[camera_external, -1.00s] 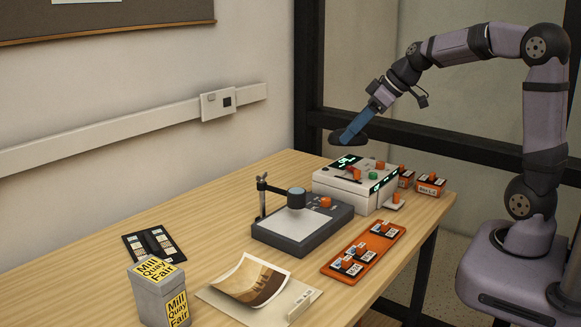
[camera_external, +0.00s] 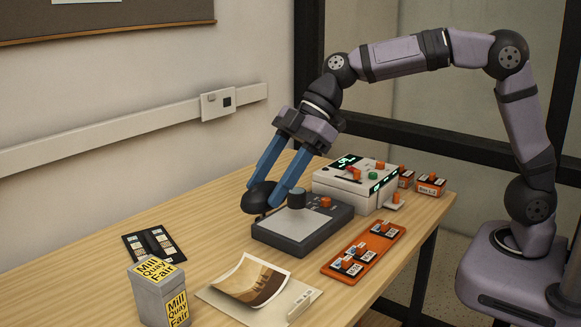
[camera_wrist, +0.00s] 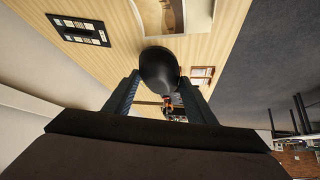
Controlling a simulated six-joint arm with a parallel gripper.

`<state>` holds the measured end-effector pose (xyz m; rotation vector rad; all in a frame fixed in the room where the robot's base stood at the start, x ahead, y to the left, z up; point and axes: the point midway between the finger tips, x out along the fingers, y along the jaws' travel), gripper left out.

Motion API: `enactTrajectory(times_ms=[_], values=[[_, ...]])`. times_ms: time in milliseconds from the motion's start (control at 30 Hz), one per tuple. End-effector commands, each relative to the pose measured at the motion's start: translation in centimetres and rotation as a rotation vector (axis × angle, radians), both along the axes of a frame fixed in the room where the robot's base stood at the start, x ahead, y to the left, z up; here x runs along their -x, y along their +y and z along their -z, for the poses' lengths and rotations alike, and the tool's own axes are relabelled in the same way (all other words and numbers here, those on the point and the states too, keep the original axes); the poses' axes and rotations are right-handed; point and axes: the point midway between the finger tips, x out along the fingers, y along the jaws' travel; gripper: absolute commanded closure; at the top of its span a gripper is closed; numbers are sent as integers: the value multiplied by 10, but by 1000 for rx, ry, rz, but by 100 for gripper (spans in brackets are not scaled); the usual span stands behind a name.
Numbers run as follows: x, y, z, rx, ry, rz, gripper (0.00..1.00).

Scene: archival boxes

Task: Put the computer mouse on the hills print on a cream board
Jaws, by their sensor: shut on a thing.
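The computer mouse (camera_external: 257,194) is black and rounded. My gripper (camera_external: 273,190) is shut on it, with blue fingers at its sides, and holds it above the table near the grey device's back left corner. In the wrist view the mouse (camera_wrist: 158,70) sits between the fingertips of my gripper (camera_wrist: 160,85). The hills print (camera_external: 262,284) is a curled brown and cream picture on a cream board (camera_external: 222,299) at the front of the table. Part of it shows at the top of the wrist view (camera_wrist: 172,12). Nothing lies on the print.
A grey device (camera_external: 305,239) with a pale plate stands between the mouse and a white box (camera_external: 340,189). An orange tray (camera_external: 375,240) lies at the right edge. A "Mill Quay Fair" box (camera_external: 160,294) and a dark card folder (camera_external: 153,244) stand left of the board.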

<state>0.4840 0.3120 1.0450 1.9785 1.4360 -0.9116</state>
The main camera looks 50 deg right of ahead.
Motion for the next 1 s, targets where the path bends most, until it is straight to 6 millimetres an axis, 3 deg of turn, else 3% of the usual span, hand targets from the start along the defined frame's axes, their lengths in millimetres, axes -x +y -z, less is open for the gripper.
enactTrajectory(times_ms=[433,767,1000], values=[[-1,-2,85,1,5,7,73],[-1,-3,103,1,1,7,73],[-1,-3,137,1,5,8,73]])
